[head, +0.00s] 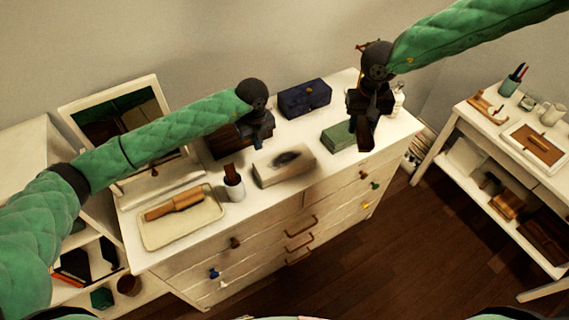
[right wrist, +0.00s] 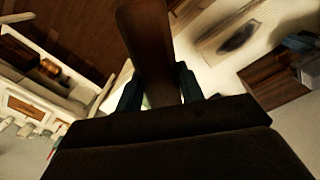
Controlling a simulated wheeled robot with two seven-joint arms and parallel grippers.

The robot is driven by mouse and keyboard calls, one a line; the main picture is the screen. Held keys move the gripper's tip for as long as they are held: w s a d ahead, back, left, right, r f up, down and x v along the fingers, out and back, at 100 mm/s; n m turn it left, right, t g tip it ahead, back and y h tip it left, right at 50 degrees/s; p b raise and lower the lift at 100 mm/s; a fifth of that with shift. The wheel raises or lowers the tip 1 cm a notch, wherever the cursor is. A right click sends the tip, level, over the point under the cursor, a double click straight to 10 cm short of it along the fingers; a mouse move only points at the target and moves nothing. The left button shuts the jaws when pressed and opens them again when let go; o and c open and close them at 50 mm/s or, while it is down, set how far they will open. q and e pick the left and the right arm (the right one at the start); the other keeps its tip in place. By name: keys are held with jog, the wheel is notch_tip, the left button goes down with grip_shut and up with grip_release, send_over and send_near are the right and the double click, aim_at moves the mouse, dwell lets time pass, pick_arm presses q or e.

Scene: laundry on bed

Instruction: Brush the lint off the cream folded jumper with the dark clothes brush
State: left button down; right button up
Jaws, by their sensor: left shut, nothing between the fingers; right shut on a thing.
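The cream folded jumper (head: 283,168) lies on the dresser top near its front edge. My left gripper (head: 267,133) is shut and empty, just behind the jumper.
A green folded cloth or book (head: 338,135) lies beside the brush. A navy box (head: 305,98) stands behind, a dark brown box (head: 225,140) behind left. A white cup (head: 234,188) and a cream tray (head: 160,236) stand left of the jumper. A side table (head: 480,118) stands right.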

jog(key=shift+f, duration=0.1)
